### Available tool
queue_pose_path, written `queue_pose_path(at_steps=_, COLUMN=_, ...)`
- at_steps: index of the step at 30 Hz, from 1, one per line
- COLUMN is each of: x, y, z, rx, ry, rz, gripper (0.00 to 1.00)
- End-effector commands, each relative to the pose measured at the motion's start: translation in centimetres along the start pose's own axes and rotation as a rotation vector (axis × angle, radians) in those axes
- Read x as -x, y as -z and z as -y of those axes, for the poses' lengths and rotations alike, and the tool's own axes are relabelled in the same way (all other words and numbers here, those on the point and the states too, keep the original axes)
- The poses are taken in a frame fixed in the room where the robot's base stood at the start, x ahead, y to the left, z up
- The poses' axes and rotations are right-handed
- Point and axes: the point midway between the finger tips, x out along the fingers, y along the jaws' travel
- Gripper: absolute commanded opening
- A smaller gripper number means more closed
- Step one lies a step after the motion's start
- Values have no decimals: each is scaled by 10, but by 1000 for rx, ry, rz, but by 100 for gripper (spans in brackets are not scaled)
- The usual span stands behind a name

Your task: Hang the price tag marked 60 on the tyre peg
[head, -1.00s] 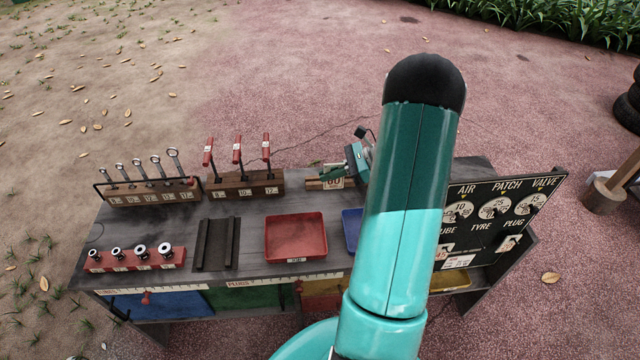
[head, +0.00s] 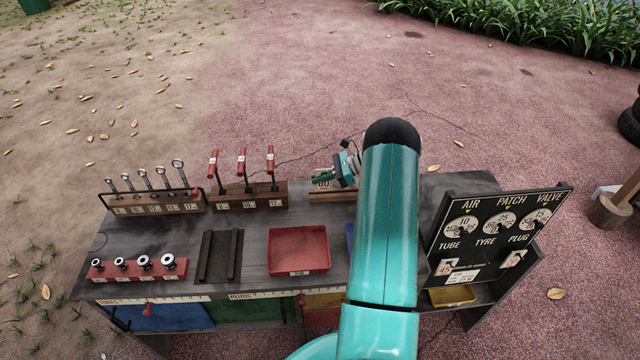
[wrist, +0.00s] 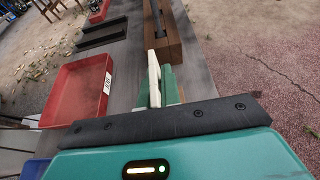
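The price tag marked 60 (head: 322,184) is a pale plate at a wooden block (head: 334,196) at the back of the cart. My gripper (head: 325,177) is at the tag, with green fingers. In the wrist view the tag (wrist: 153,75) shows nearly edge-on between the close green fingers (wrist: 168,85), so the gripper looks shut on it. I cannot tell whether the tag's lower edge is clear of the block. The black price board (head: 497,230) stands at the right. Its TYRE label (head: 485,241) is in the lower row; the peg under it is too small to make out.
Round tags 10, 25 and 15 hang in the board's upper row. A 45 tag (head: 446,267) hangs under TUBE, and another tag (head: 513,259) under PLUG. A red tray (head: 299,250), lever rack (head: 247,196) and spanner rack (head: 153,203) stand on the cart. My arm hides part of the cart's middle.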

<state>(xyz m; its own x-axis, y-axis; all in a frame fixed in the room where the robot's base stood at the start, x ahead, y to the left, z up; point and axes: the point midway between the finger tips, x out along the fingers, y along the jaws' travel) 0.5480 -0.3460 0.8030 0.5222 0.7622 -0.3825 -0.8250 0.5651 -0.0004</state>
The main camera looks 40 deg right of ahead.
Motion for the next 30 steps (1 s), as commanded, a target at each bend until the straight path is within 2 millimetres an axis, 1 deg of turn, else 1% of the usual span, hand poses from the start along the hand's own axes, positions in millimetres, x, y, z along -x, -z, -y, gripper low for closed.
queue_pose_path(at_steps=1, x=-5, y=6, z=4, rx=-1, ry=-2, rz=0, gripper=0)
queue_pose_path(at_steps=3, x=-9, y=17, z=4, rx=-2, ry=-2, rz=0, gripper=0)
queue_pose_path(at_steps=6, x=-12, y=27, z=4, rx=0, ry=-1, rz=0, gripper=0)
queue_pose_path(at_steps=20, x=-15, y=34, z=4, rx=0, ry=0, rz=0, gripper=0)
queue_pose_path(at_steps=21, x=-15, y=33, z=4, rx=1, ry=0, rz=0, gripper=11)
queue_pose_path(at_steps=23, x=-15, y=33, z=4, rx=1, ry=0, rz=0, gripper=23)
queue_pose_path(at_steps=24, x=-15, y=33, z=4, rx=1, ry=0, rz=0, gripper=27)
queue_pose_path(at_steps=30, x=-15, y=33, z=4, rx=1, ry=0, rz=0, gripper=27)
